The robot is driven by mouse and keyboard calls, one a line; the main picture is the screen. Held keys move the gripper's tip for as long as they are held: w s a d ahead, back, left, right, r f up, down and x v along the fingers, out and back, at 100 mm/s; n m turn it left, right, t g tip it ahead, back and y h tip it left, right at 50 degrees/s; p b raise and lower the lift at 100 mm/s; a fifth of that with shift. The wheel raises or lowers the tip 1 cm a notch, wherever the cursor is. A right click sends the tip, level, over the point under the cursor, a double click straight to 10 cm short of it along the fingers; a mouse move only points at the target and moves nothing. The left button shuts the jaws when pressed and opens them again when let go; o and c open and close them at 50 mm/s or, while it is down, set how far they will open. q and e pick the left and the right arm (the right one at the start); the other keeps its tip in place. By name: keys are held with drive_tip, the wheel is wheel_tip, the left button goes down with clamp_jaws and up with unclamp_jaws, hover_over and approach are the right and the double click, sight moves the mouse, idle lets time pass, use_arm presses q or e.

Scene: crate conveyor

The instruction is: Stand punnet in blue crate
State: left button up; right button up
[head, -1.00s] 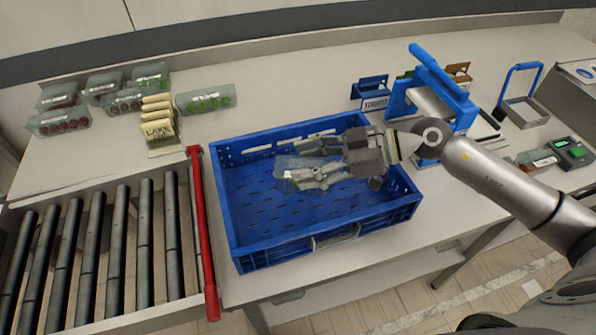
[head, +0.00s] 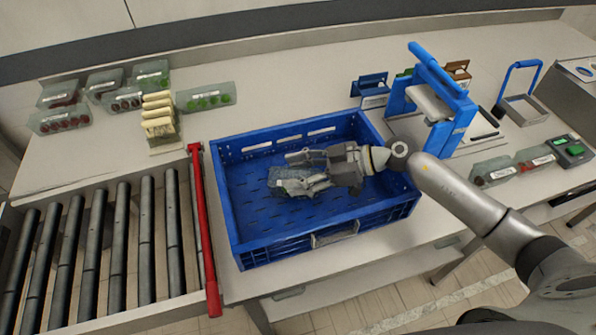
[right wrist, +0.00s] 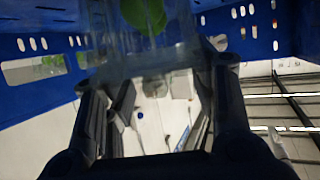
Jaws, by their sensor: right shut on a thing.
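The blue crate (head: 275,254) stands on the worktop, open at the top, in the middle of the head view. My right gripper (head: 302,184) reaches into it from the right and is shut on a clear punnet (head: 281,176). The punnet is inside the crate walls, partly hidden by the fingers. I cannot tell whether it touches the crate floor. In the right wrist view the clear punnet (right wrist: 150,58) shows green contents between the fingers, with a perforated crate wall (right wrist: 38,22) behind. My left gripper is not in view.
Several punnets (head: 205,97) and a stack of cream packets (head: 159,120) stand at the back left. A red bar (head: 204,235) and roller conveyor (head: 96,245) lie left of the crate. A blue-framed stand (head: 440,100) and more punnets (head: 492,172) are on the right.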

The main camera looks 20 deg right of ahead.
drive_tip(key=shift+f, duration=0.15)
drive_tip(key=o, duration=1)
drive_tip(key=shift+r, duration=0.2)
drive_tip(key=b+v, duration=0.1)
drive_tip(key=v, duration=0.4)
drive_tip(key=shift+s+d, duration=0.1)
drive_tip(key=shift+d, duration=0.3)
drive_tip(key=shift+b+v, duration=0.4)
drive_tip(key=shift+v, duration=0.45)
drive_tip(key=shift+r, duration=0.15)
